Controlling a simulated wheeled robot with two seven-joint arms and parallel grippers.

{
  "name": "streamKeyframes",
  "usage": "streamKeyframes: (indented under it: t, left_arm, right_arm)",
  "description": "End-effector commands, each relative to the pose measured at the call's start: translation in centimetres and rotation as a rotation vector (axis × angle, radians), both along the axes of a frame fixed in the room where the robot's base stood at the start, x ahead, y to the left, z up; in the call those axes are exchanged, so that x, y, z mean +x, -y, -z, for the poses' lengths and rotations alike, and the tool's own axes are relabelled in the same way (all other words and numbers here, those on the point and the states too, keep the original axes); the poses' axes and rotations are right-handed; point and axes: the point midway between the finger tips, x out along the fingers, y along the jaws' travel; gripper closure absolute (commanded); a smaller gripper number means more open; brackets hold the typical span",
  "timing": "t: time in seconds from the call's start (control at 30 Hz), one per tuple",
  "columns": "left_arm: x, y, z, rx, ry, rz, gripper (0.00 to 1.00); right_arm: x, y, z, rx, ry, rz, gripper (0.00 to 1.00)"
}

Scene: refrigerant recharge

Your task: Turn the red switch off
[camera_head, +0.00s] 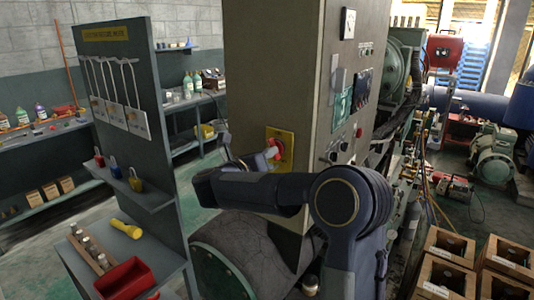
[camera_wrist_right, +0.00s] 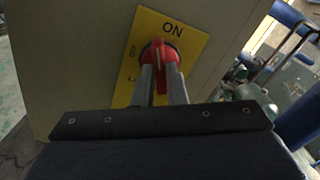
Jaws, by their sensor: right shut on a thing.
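The red switch (camera_head: 280,149) is a rotary knob on a yellow plate (camera_head: 286,135) on the side of the tall grey-beige cabinet. In the right wrist view the red switch (camera_wrist_right: 159,51) shows close up. "ON" is printed above it on the yellow plate (camera_wrist_right: 190,35), and smaller lettering, apparently "OFF", is at its left. The knob's grip looks roughly upright there, towards ON. My right gripper (camera_head: 266,157) is at the knob, and its two fingers (camera_wrist_right: 160,72) are shut around the knob's grip. The fingers hide part of the knob. My left gripper is out of view.
A grey tool board (camera_head: 128,60) with a shelf of padlocks stands left of the cabinet (camera_head: 270,60). A yellow flashlight (camera_head: 127,229) and a red bin (camera_head: 125,279) lie on its lower shelf. Wooden crates (camera_head: 447,246) and machinery are at the right.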

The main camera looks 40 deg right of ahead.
Motion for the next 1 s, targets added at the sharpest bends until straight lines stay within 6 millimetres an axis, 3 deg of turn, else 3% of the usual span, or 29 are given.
streamKeyframes:
  t: [0.3, 0.73, 1.0]
  left_arm:
    - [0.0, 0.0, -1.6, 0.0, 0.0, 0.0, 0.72]
    - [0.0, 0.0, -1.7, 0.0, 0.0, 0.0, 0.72]
    - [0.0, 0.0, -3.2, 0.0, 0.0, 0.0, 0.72]
  right_arm:
    - [0.0, -0.1, 0.0, -0.082, -0.29, -0.002, 1.0]
    - [0.0, -0.1, 0.1, -0.093, -0.331, -0.002, 1.0]
    - [0.0, -0.1, -0.1, -0.148, -0.525, -0.003, 1.0]
